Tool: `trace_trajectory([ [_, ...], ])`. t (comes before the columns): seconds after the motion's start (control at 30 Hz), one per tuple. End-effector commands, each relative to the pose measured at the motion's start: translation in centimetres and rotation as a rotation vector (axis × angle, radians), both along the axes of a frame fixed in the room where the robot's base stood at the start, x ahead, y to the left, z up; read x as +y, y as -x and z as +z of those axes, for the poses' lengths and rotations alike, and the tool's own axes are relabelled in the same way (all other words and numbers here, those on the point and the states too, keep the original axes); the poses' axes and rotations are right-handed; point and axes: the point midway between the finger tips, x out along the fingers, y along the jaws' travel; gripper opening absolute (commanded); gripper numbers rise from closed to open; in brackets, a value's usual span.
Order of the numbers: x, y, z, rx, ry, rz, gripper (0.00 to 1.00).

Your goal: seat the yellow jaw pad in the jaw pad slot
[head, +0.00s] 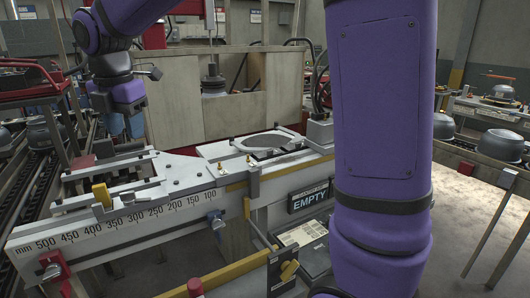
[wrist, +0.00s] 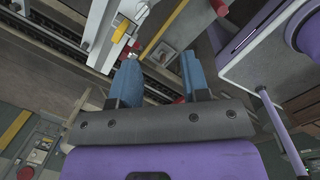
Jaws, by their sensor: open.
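A small upright yellow block (head: 101,194), which looks like the jaw pad, is at the front edge of the white bench, above the ruler scale, in the head view. A yellow piece (wrist: 120,32) also shows beside a white part at the upper left of the wrist view; I cannot tell for sure that it is the same one. My gripper (head: 127,122) is above and behind the left end of the bench. In the wrist view its two blue fingers (wrist: 159,66) are apart with nothing between them. I cannot clearly pick out the jaw pad slot.
The white bench (head: 150,222) carries a millimetre scale, metal clamps and a round opening (head: 268,142). Red (head: 52,270) and blue (head: 215,222) clamps stick out of its front. An EMPTY sign (head: 309,199) hangs to the right. My purple arm hides much of the right side.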

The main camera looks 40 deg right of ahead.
Motion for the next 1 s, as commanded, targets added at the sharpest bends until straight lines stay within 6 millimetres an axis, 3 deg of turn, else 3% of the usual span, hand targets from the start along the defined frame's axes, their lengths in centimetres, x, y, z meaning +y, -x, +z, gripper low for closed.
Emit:
trace_trajectory([
  [0.1, -2.8, 3.6, 1.4, -0.060, -0.034, -0.280, 0.42],
  [0.37, -8.2, 11.6, 2.6, -0.173, -0.175, -0.908, 0.42],
  [0.7, -13.4, 21.8, 0.6, -0.246, -0.466, -1.694, 0.42],
  [0.83, -14.5, 24.4, -0.6, -0.242, -0.570, -1.916, 0.42],
  [1.0, -15.1, 26.1, -1.6, -0.228, -0.646, -2.070, 0.42],
])
